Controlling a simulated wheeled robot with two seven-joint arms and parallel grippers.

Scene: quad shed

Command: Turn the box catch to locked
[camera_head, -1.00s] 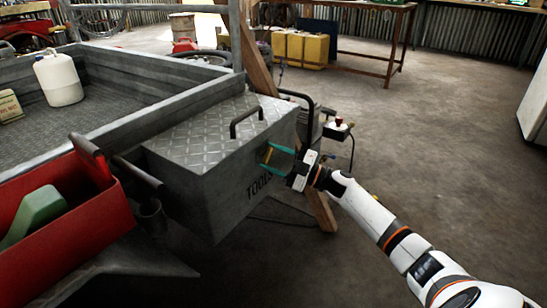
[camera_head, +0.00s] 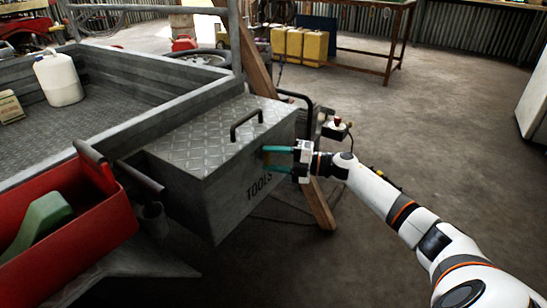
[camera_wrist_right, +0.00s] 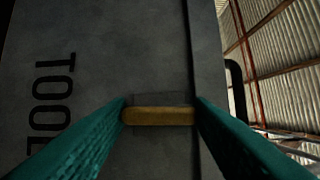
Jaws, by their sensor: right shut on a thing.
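The grey tool box (camera_head: 205,195) has a diamond-plate lid (camera_head: 205,135) with a black handle; the lid is down. Its face is lettered TOOLS. My right gripper (camera_head: 268,159) is at that face, near the upper right corner, with its teal fingers reaching to it. In the right wrist view the box catch (camera_wrist_right: 158,116), a brass-coloured bar, sits between the two fingertips, its ends at the fingers. It lies across the picture, with its right end at the lid edge. In the head view the catch cannot be made out. My left gripper is not in view.
A red tote (camera_head: 75,215) with a green item stands at the left front. A white jug (camera_head: 58,78) stands in the trailer bed. A wooden prop (camera_head: 319,205) and a small device with a red knob (camera_head: 336,128) are behind the gripper. Open floor lies to the right.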

